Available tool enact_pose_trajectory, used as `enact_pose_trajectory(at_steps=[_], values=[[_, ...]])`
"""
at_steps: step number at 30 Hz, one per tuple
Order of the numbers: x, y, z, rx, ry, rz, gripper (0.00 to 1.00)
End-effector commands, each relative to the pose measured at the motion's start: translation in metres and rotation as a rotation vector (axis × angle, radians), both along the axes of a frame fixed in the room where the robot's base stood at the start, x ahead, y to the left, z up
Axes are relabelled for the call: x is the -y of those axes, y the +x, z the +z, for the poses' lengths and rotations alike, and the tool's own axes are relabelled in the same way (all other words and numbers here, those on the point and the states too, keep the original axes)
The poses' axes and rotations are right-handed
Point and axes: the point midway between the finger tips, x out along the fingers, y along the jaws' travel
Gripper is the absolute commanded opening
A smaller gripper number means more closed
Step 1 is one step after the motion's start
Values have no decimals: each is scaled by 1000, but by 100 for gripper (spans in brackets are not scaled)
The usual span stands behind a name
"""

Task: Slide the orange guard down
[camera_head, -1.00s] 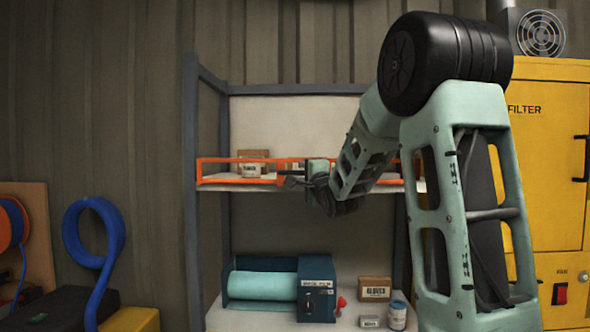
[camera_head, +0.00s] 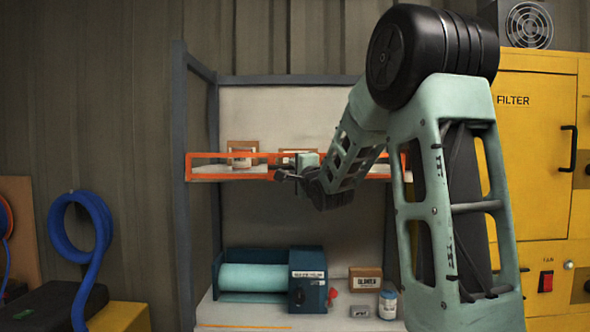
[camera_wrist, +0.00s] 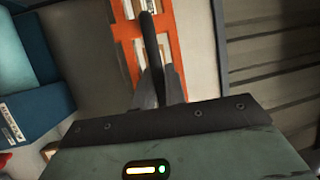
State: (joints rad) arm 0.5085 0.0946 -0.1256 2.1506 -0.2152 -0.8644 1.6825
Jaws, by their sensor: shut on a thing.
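The orange guard (camera_head: 222,155) is a long open frame across the front of the upper shelf. Its orange bars also show in the wrist view (camera_wrist: 127,32). My gripper (camera_head: 284,176) is at the front of the guard, near the middle of its visible length. In the wrist view my gripper (camera_wrist: 158,85) is shut on a dark bar (camera_wrist: 152,48) that stands in front of the orange frame and appears to be the guard's handle. My arm hides much of the guard's right part.
Small boxes (camera_head: 242,147) stand on the upper shelf behind the guard. Below are a blue film dispenser (camera_head: 307,280), a cardboard box (camera_head: 366,278) and a white jar (camera_head: 387,304). A yellow filter cabinet (camera_head: 536,150) stands right; a blue hose (camera_head: 97,215) hangs left.

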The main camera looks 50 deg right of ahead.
Motion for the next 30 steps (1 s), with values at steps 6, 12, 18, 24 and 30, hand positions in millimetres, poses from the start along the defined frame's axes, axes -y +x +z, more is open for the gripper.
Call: enact_pose_trajectory(at_steps=[6,12,18,24,30], values=[[0,0,-40,-4,2,1,0],[0,0,-68,-4,2,1,0],[0,0,-83,-4,2,1,0],[0,0,-84,-9,5,0,0],[0,0,-86,-12,7,0,32]])
